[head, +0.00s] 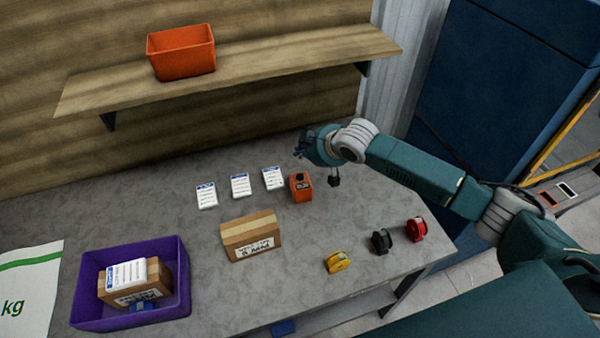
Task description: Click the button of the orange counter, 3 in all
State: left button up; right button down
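The orange counter (302,191) stands on the grey table, with a dark button on its top and a dark display on its front. The display is too small to read. My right gripper (300,149) is above and behind the counter in the picture, apart from it. It is small and seen from the side, so I cannot tell whether its fingers are open or shut. I see nothing held in it. My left gripper is not in view.
A cardboard box (251,236) is in front. Yellow (337,262), black (381,241) and red (416,229) tape dispensers sit at right. A purple crate (181,290) holds items. An orange bin (182,53) is on the shelf (270,62).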

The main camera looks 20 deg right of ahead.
jog(key=m, duration=0.3)
jog(key=r+m+p, duration=0.1)
jog(key=m, duration=0.3)
jog(key=shift+r, duration=0.15)
jog(key=b, duration=0.8)
send_over(301, 177)
notch_tip(301, 177, down, 7)
jog(key=shift+f, duration=0.85)
jog(key=shift+f, duration=0.15)
